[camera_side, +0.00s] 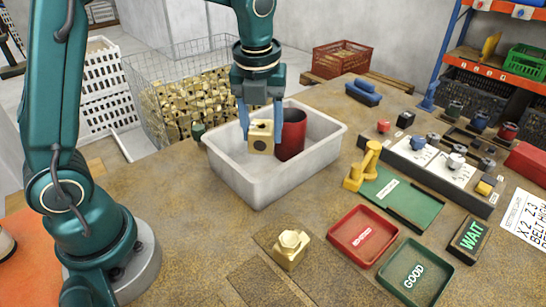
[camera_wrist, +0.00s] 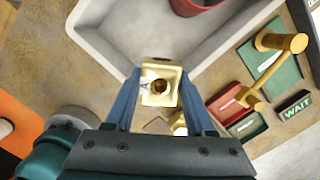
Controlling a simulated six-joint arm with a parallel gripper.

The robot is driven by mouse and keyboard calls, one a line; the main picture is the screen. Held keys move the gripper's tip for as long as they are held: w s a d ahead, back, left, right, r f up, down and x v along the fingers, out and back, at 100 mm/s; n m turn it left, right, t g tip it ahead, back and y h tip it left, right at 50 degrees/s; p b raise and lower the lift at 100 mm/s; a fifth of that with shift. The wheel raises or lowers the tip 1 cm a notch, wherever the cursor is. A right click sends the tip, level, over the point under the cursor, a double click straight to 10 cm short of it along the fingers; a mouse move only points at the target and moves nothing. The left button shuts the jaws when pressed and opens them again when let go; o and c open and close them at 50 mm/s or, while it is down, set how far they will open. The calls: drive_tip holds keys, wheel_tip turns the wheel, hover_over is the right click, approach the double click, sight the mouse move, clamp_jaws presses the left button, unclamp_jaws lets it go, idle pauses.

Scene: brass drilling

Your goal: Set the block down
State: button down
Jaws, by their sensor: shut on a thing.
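My gripper (camera_side: 262,110) is shut on a brass block (camera_side: 261,138) with a round hole in its face. In the side view the block appears in front of or over the white tub (camera_side: 240,184), beside a dark red cylinder (camera_side: 292,134) that stands in the tub. In the wrist view the block (camera_wrist: 160,82) is between the two blue fingers, with a hole in its top. It is held above the surfaces below. Another brass piece (camera_side: 290,250) with a raised top sits on a dark plate on the table at the front.
A red tray (camera_side: 362,234) and a green tray marked GOOD (camera_side: 415,273) lie at the right front. A wire basket of brass parts (camera_side: 192,105) stands behind.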

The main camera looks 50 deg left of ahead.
drive_tip(key=s+d+m+h, duration=0.15)
drive_tip(key=d+m, duration=0.25)
drive_tip(key=d, duration=0.4)
drive_tip(key=s+d+m, duration=0.3)
drive_tip(key=d+m, duration=0.1)
drive_tip(key=d, duration=0.5)
drive_tip(key=s+d+f, duration=0.1)
drive_tip(key=d+f, duration=0.1)
drive_tip(key=d, duration=0.1)
drive_tip(key=s+d+f, duration=0.1)
drive_tip(key=d+f, duration=0.1)
drive_tip(key=d, duration=0.1)
drive_tip(key=s+d+f, duration=0.1)
drive_tip(key=d+f, duration=0.2)
drive_tip(key=d, duration=0.1)
drive_tip(key=shift+s, duration=0.4)
drive_tip(key=shift+d+f, duration=0.1)
drive_tip(key=shift+f, duration=1.85)
drive_tip(key=shift+f, duration=0.15)
drive_tip(key=shift+c, duration=1.2)
unclamp_jaws()
